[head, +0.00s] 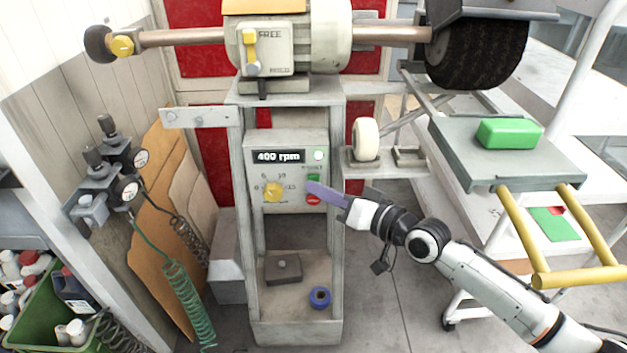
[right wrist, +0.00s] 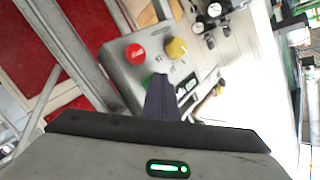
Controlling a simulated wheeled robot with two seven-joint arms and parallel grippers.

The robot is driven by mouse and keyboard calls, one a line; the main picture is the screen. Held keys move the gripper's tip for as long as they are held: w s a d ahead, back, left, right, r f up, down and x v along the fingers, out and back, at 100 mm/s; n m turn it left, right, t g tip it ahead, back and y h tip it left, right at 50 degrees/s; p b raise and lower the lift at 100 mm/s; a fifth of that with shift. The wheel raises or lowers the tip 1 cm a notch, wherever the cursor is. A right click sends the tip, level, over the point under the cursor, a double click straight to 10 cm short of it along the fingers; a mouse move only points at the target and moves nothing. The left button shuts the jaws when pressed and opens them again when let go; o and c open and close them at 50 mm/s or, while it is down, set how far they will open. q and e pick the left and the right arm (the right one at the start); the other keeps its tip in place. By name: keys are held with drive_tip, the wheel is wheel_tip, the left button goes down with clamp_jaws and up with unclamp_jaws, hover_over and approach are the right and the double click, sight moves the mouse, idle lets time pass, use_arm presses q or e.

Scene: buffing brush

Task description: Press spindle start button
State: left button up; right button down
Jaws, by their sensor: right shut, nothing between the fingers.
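The grey control box (head: 262,150) stands in the machine's frame, with a lit display (head: 278,156) reading "400 rpm". A green button (head: 313,178) sits on its right side above a red button (head: 313,199); a yellow knob (head: 273,191) is left of them. My right gripper (head: 311,187) comes in from the right, its purple fingers shut and empty, their tips at the buttons. In the right wrist view the fingertips (right wrist: 161,80) partly cover the green button (right wrist: 148,80); the red button (right wrist: 135,53) and knob (right wrist: 176,48) show clear. I cannot tell whether the tips touch the green button.
A motor housing (head: 328,40) with a FREE lever and a black brush wheel (head: 478,50) stand above. A tray (head: 470,175) with a green block (head: 509,133) is at the right. Gauges and coiled hoses (head: 185,305) are at the left. The floor below my right arm is clear.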

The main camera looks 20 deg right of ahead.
drive_tip(key=shift+s+a+p, duration=0.15)
drive_tip(key=shift+s+p, duration=0.35)
drive_tip(key=shift+s, duration=0.2)
drive_tip(key=s+p, duration=0.2)
drive_tip(key=s+a+p, duration=0.1)
drive_tip(key=s+p, duration=0.1)
drive_tip(key=shift+s+a, duration=0.2)
drive_tip(key=shift+s, duration=0.2)
